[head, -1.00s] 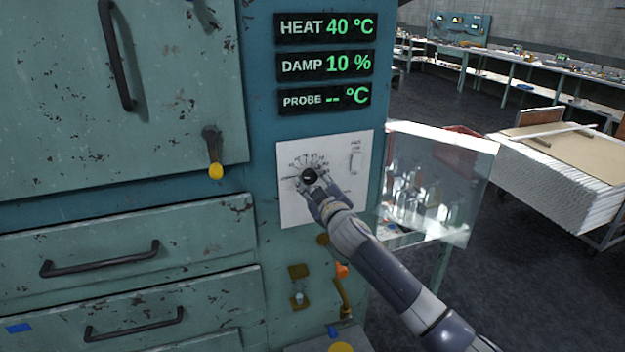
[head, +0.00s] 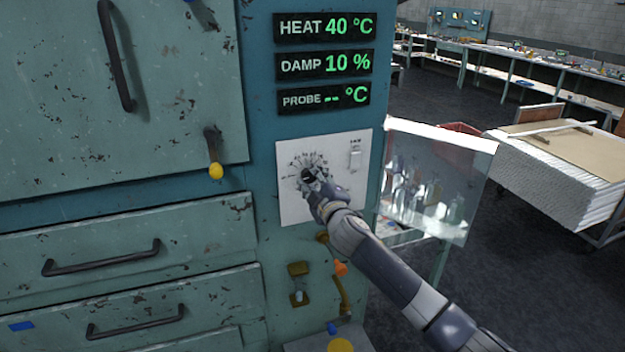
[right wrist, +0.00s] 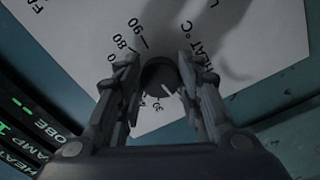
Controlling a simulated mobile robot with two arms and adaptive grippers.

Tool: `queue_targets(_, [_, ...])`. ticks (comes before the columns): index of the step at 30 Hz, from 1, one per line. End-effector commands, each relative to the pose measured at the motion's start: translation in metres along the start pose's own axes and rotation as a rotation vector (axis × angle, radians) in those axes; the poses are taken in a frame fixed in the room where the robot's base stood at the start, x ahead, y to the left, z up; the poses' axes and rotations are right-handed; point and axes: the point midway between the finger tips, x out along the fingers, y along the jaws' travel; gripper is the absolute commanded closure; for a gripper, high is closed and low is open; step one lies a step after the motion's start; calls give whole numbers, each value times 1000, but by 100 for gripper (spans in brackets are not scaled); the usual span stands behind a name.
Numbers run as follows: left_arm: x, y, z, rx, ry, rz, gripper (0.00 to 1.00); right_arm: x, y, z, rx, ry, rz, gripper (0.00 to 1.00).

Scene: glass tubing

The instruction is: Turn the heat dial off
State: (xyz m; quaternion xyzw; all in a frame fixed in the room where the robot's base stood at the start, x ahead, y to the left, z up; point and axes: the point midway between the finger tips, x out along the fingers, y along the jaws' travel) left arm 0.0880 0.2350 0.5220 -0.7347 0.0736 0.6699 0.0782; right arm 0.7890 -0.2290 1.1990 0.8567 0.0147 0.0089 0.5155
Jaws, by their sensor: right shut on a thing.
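The heat dial (head: 307,175) is a small black round knob on a white panel (head: 347,190) with printed scale marks. In the right wrist view the dial (right wrist: 160,78) sits between my fingers, with a pale pointer line on its face. My right gripper (head: 316,184) reaches it from the lower right and is shut on it; its fingers also show in the right wrist view (right wrist: 160,90). The fingers hide part of the dial and scale in the head view. The heat display (head: 325,27) reads 40 °C. My left gripper is not in view.
Damp (head: 325,65) and probe (head: 324,99) displays sit above the panel. A switch (head: 355,160) is at the panel's upper right. A yellow-tipped lever (head: 215,170) and drawers (head: 120,225) are left. A glass-like sheet (head: 437,185) stands close right of the cabinet.

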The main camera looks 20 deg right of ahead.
Motion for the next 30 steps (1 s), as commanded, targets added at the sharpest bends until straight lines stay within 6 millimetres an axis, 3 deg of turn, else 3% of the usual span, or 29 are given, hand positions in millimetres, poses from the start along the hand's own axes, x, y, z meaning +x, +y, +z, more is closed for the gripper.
queue_targets(6, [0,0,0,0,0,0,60,0,0,0,-4,-1,0,90])
queue_targets(7, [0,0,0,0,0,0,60,0,0,0,-4,-1,0,64])
queue_targets(9, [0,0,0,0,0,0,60,0,0,0,-4,-1,0,48])
queue_targets(10, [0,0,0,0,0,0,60,0,0,0,-3,-1,0,46])
queue_targets(23, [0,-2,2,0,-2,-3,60,-5,-1,0,-1,0,0,46])
queue_targets(30, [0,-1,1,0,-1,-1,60,-36,-1,0,-2,1,-1,46])
